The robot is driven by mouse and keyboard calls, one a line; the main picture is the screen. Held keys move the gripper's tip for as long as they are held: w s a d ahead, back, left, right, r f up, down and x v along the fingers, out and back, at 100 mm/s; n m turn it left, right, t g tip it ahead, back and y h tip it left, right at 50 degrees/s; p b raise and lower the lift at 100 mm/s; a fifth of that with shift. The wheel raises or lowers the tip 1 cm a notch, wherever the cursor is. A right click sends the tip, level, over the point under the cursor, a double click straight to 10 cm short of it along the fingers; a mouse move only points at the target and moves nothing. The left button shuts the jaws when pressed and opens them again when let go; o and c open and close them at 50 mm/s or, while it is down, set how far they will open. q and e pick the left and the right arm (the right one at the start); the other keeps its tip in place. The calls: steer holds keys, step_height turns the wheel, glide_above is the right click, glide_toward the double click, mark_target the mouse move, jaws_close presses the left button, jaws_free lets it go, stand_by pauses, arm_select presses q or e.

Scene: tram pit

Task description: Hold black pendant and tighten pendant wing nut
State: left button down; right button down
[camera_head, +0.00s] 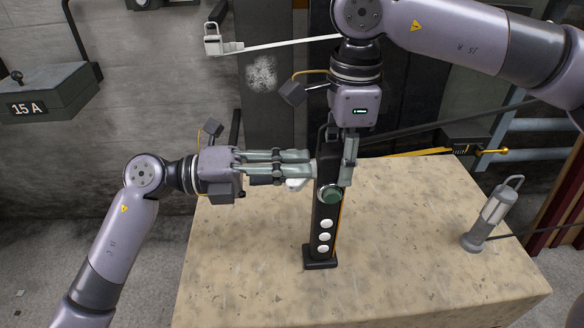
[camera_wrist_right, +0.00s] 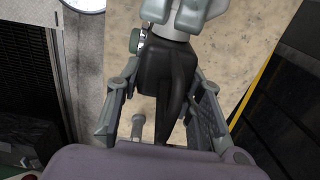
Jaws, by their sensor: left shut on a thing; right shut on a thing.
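The black pendant (camera_head: 324,222) stands upright on the table, with a green round button and several white buttons on its front. My right gripper (camera_head: 345,172) comes down from above and is shut on its upper part. In the right wrist view, the pendant's black top (camera_wrist_right: 165,75) lies between the two fingers. My left gripper (camera_head: 308,166) reaches in level from the left, shut on a small pale part at the pendant's upper left side, which looks like the wing nut (camera_head: 313,169). The fingers mostly hide the nut. The left fingers also show in the right wrist view (camera_wrist_right: 185,12).
The stone-topped table (camera_head: 400,250) is mostly bare in front. A grey lamp with a wire handle (camera_head: 492,213) stands at its right, with a cable. A box marked 15 A (camera_head: 45,92) is on the left wall. A dark bar crosses behind the pendant.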

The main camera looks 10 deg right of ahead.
arm_select(q)
steer(key=shift+m, duration=0.3)
steer(key=m, duration=0.2)
steer(key=shift+m, duration=0.3)
steer(key=m, duration=0.4)
steer(key=shift+f, duration=0.1)
steer(key=m, duration=0.7)
steer(key=shift+m, duration=0.3)
steer(key=c, duration=1.5)
jaws_free()
steer(key=a, duration=0.4)
steer(key=w+a, duration=0.1)
steer(key=a, duration=0.7)
steer(key=shift+w, duration=0.25)
